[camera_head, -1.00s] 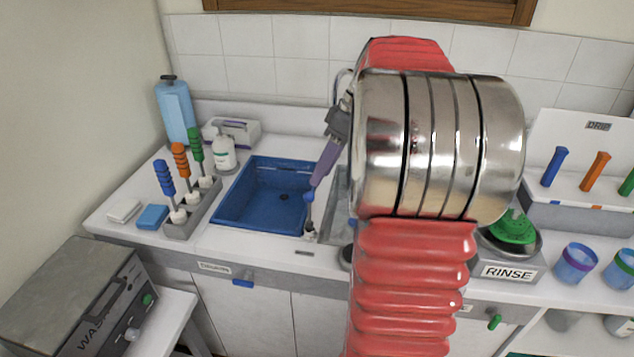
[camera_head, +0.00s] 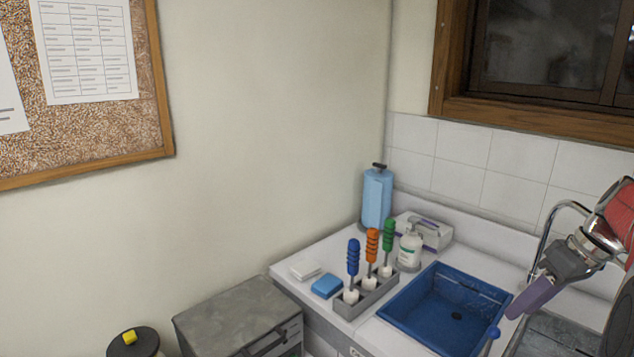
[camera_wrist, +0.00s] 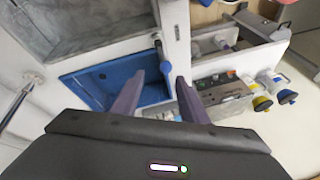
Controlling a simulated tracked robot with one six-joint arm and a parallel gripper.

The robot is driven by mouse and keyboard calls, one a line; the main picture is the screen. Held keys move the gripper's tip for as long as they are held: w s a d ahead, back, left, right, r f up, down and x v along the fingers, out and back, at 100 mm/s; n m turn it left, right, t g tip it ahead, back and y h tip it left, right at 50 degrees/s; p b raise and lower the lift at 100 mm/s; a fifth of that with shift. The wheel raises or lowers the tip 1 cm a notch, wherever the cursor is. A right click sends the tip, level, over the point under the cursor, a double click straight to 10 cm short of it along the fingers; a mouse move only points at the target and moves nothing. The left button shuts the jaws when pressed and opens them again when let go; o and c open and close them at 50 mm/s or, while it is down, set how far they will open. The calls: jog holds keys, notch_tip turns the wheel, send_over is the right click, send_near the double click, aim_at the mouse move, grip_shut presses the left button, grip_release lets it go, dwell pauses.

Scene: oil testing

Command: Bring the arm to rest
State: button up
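My gripper (camera_head: 517,308) is at the right of the head view, with its purple-grey fingers pointing down and left at the right side of the blue basin (camera_head: 408,335). In the wrist view the two fingers of my gripper (camera_wrist: 152,80) stand apart with nothing held between them. A blue-tipped tool (camera_wrist: 158,42) shows just beyond the fingertips. Most of my red arm is cut off at the right edge.
A grey rack (camera_head: 350,309) with blue, orange and green handles stands left of the basin. Near it are a blue sponge (camera_head: 326,287), a white bottle (camera_head: 410,250) and a blue roll (camera_head: 376,200). A curved tap (camera_head: 560,208) rises behind my gripper. A grey machine (camera_head: 235,310) stands lower left.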

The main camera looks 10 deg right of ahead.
jog(key=s+a+f+m+h, duration=0.3)
jog(key=s+a+f+m, duration=0.15)
jog(key=a+m, duration=0.25)
jog(key=s+a+n+t, duration=0.1)
jog(key=s+a+n, duration=0.1)
jog(key=a, duration=1)
jog(key=s+a+r+n+t, duration=0.1)
jog(key=s+a, duration=0.4)
jog(key=a, duration=0.7)
jog(key=shift+s+n+t+h, duration=0.25)
jog(key=shift+n+t+h, duration=0.05)
jog(key=shift+n, duration=0.3)
